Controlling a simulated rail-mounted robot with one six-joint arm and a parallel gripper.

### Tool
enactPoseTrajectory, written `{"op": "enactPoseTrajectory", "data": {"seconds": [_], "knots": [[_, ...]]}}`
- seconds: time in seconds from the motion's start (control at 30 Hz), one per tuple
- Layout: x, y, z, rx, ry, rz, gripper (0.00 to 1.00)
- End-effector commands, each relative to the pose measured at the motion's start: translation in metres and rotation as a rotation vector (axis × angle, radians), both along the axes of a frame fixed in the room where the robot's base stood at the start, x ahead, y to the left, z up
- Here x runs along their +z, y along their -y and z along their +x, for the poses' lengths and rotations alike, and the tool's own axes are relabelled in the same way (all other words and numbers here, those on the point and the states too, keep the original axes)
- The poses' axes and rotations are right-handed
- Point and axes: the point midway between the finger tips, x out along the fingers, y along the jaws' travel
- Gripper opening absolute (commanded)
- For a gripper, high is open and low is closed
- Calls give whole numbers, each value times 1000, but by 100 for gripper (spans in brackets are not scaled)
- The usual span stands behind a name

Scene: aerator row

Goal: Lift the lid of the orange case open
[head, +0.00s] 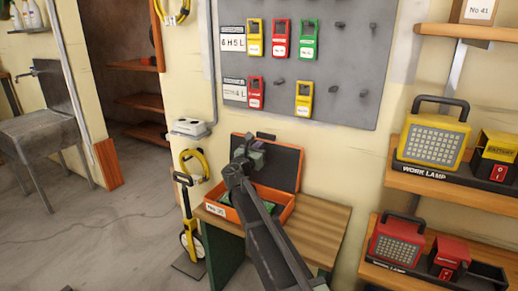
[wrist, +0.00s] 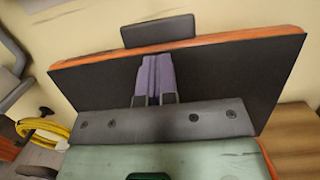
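The orange case (head: 238,218) sits on the wooden bench top, with green contents partly showing inside. Its lid (head: 284,166) stands raised at the back, near the wall, with its dark inner face towards me and an orange rim. In the wrist view the lid (wrist: 225,75) fills the upper middle, tilted, with a dark handle at its top edge. My gripper (head: 260,144) is in front of the lid's inner face, above the case. In the wrist view its purple fingers (wrist: 154,78) are together with nothing seen between them. Whether they touch the lid is unclear.
The wooden bench (head: 318,226) has free room right of the case. Shelves with a yellow work lamp (head: 433,143) and a red work lamp (head: 397,242) stand at right. A grey pegboard (head: 345,70) hangs above. A yellow-handled tool (head: 189,225) stands left of the bench.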

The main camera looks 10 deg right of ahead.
Motion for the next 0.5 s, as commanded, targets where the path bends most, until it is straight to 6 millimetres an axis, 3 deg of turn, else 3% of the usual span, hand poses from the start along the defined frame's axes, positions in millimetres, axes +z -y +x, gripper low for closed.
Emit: {"op": "enactPoseTrajectory", "data": {"seconds": [0.5], "knots": [[-29,-2,-3,0,0,0,0]]}}
